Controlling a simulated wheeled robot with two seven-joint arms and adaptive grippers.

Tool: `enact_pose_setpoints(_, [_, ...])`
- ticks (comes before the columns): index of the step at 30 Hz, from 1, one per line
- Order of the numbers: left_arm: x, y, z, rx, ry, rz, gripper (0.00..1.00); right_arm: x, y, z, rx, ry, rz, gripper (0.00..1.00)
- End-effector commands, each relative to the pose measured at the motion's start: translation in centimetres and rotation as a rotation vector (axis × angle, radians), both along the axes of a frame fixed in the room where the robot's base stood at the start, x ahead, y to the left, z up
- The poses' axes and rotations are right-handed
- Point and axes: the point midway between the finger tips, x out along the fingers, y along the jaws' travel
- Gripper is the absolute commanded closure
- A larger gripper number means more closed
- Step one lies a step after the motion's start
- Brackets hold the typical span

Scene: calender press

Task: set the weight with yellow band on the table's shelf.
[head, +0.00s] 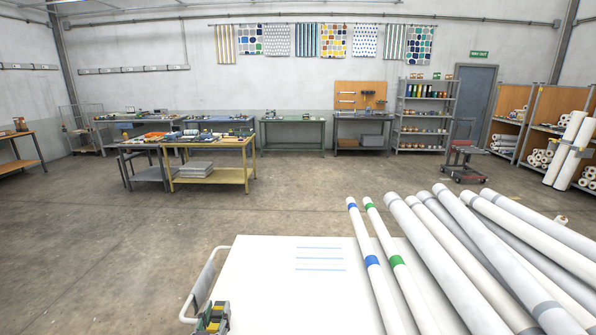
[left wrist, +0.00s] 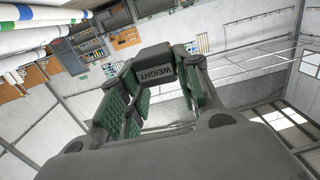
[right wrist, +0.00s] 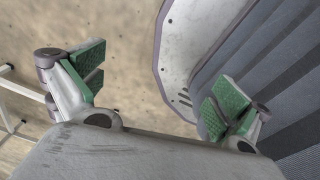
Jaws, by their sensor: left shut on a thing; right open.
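My left gripper (left wrist: 152,90) is shut on a dark block marked WEIGHT (left wrist: 155,66), held between its green pads. No yellow band shows on it in the left wrist view. In the head view the left gripper (head: 212,318) is at the bottom edge, left of the white surface, with small yellow patches at it; the weight's outline there is too small to tell. My right gripper (right wrist: 160,88) is open and empty in the right wrist view, and out of the head view. A yellow-framed table (head: 212,146) stands ahead, its low shelf (head: 182,181) carrying a grey stack.
A white-topped surface (head: 265,262) with a rail handle (head: 203,283) is close in front, bearing several long rolls (head: 440,250). Workbenches (head: 292,123) and a shelf rack (head: 425,112) line the far wall. A red cart (head: 464,160) stands right. Open floor (head: 120,245) lies left.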

Motion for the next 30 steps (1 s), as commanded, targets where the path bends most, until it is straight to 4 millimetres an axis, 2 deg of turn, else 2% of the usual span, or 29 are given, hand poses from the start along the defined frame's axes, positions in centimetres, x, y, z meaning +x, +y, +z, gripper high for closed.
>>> enact_pose_setpoints(20, [0.1,0.0,0.0,0.0,-0.003,0.0,1.0,0.1,0.0,-0.2,0.0,-0.001,0.0,0.0])
enact_pose_setpoints(30, [1.3,-0.2,-1.8,-0.002,-0.003,-0.006,1.0,1.2,0.0,-1.6,0.0,-0.011,-0.002,0.0])
